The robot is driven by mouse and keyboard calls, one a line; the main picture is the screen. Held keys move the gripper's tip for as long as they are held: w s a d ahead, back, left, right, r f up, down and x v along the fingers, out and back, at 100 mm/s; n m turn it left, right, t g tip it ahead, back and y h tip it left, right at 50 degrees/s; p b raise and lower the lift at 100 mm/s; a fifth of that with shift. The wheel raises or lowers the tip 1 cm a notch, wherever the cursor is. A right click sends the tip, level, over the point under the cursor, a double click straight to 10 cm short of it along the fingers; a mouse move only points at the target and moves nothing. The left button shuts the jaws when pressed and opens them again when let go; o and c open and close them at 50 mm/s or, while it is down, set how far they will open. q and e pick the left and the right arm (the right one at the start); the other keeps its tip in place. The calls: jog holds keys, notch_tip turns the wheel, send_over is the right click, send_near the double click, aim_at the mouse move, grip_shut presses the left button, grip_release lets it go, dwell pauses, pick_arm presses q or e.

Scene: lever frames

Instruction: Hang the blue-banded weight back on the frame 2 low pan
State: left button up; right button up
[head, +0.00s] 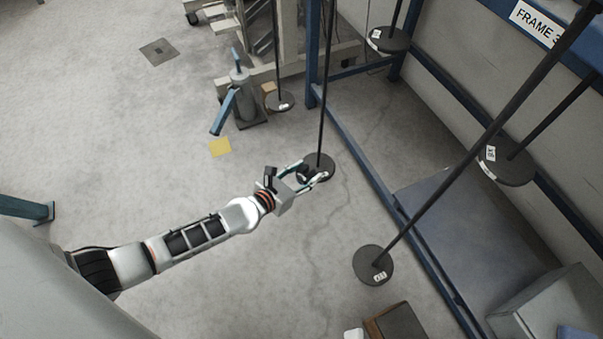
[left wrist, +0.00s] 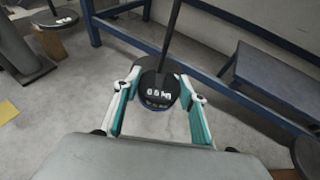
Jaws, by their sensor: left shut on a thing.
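My left gripper (head: 307,174) is at a dark round pan (head: 325,162) that hangs low on a long dark rod. In the left wrist view its two fingers (left wrist: 160,82) close on the sides of a dark round weight (left wrist: 157,88) with white markings like "0.5 kg" and a faint bluish strip at its lower edge. The weight is right at the foot of the rod (left wrist: 173,30). It overlaps the pan in view, so I cannot tell whether it rests on it. My right gripper is not in view.
Other pans hang nearby: one low at front right (head: 373,266), one behind (head: 280,101), and higher ones at right (head: 505,163) and top (head: 388,40). A blue frame rail (head: 400,215) runs along the right. A grey post with blue handles (head: 240,100) stands behind.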

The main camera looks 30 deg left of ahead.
aim_at(317, 163)
pick_arm(q)
jog(key=shift+w+d, duration=0.15)
jog(key=shift+w, duration=0.7)
jog(key=shift+w+d+r, duration=0.1)
jog(key=shift+w+d, duration=0.05)
jog(key=shift+w, duration=0.5)
jog(key=shift+w+d, duration=0.1)
jog(key=shift+w, duration=0.2)
jog(key=shift+w+d, duration=0.25)
jog(key=shift+w, duration=1.05)
dwell(0.4)
jog(key=shift+f, duration=0.45)
dwell(0.6)
jog(key=o, duration=1.3)
jog(key=shift+o, duration=0.2)
jog(key=shift+s, duration=0.1)
jog(key=shift+f, duration=0.15)
